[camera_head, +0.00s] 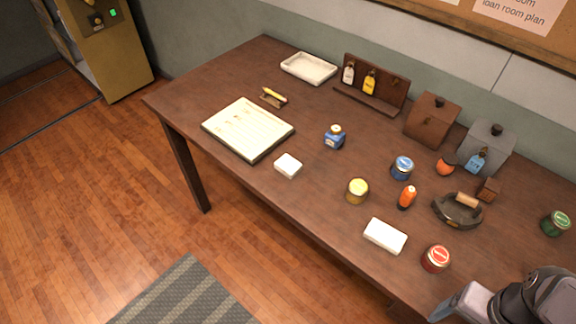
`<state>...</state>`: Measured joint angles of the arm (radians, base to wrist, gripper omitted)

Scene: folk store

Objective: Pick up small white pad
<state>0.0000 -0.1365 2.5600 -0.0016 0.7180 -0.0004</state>
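A small white pad (288,166), squarish and thick, lies flat near the table's front edge, just right of the open ledger-like board. A larger white block (385,236), oblong, lies further right near the same edge. My gripper (455,306) is at the bottom right corner, at the table's front edge, right of and well apart from both white pieces. It is partly cut off by the frame, and its finger gap cannot be made out.
The brown table (235,82) carries a writing board (248,128), a white tray (309,67), a blue ink bottle (335,137), a yellow jar (357,190), a red-lidded jar (436,258) and an orange bottle (407,197). Bare wood surrounds the small pad.

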